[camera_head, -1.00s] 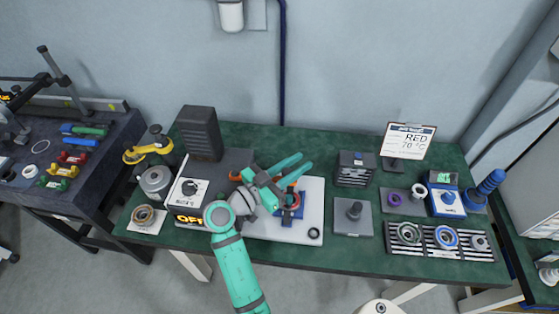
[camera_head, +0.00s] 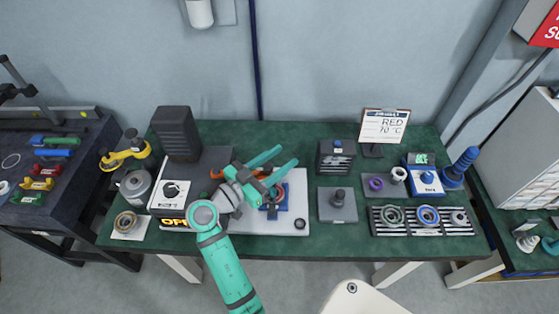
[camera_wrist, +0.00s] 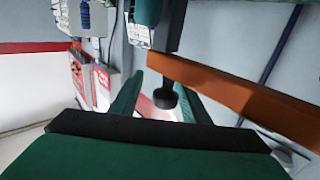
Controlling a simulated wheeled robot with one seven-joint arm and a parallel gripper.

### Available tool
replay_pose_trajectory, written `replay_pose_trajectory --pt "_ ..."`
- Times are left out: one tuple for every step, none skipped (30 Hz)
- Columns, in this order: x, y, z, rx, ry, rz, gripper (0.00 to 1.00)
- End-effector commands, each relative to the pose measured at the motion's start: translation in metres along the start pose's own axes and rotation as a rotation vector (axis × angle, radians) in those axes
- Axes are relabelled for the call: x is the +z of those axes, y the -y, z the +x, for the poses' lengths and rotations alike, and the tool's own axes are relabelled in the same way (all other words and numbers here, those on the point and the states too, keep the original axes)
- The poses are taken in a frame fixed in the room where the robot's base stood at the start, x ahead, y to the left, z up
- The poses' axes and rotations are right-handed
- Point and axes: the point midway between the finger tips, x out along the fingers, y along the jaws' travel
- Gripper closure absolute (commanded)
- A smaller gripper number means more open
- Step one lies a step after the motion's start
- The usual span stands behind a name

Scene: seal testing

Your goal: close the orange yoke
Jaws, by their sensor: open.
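The orange yoke (camera_head: 217,174) is partly hidden behind my wrist and gripper in the head view. In the wrist view it is a thick orange bar (camera_wrist: 235,95) slanting down to the right, with a black knob (camera_wrist: 165,97) beside its near left end. My gripper (camera_head: 288,154) is open, its two teal fingers apart and pointing up and right over the white plate (camera_head: 297,205). In the wrist view the knob shows between the fingers, and the bar passes above the right finger. I cannot tell whether either finger touches the bar. A blue fixture (camera_head: 274,200) sits below the gripper.
A dark box with an OFF display (camera_head: 174,222) stands left of the plate. A grey block with a post (camera_head: 338,204) and a slotted tray of rings (camera_head: 380,228) lie to the right. The green table top (camera_head: 330,250) is clear along its front edge.

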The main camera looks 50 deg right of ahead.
Motion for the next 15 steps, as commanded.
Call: replay_pose_trajectory --pt "-0.001 0.001 0.000 -0.001 0.000 0.001 0.58" --pt "-0.002 0.001 0.000 -0.002 0.000 0.001 0.58" --pt "-0.004 0.001 0.000 -0.002 0.000 0.002 0.58" --pt "-0.007 0.000 0.000 -0.001 0.000 0.003 0.58" --pt "-0.010 0.000 0.000 -0.001 0.000 0.004 0.58" --pt "-0.015 -0.001 0.000 0.000 0.000 0.005 0.58" --pt "-0.019 -0.001 0.000 0.001 0.000 0.005 0.58" --pt "-0.024 -0.001 0.000 0.001 0.000 0.005 0.58" --pt "-0.031 -0.002 0.001 0.002 -0.001 0.005 0.58" --pt "-0.036 -0.005 -0.001 0.002 -0.001 0.006 0.58" --pt "-0.041 -0.008 -0.004 0.001 -0.001 0.004 0.58" --pt "-0.047 -0.013 -0.008 0.000 -0.001 0.005 0.58" --pt "-0.052 -0.017 -0.010 0.000 -0.001 0.005 0.58" --pt "-0.057 -0.020 -0.013 0.000 0.000 0.005 0.58" --pt "-0.064 -0.024 -0.016 -0.001 -0.001 0.006 0.58"
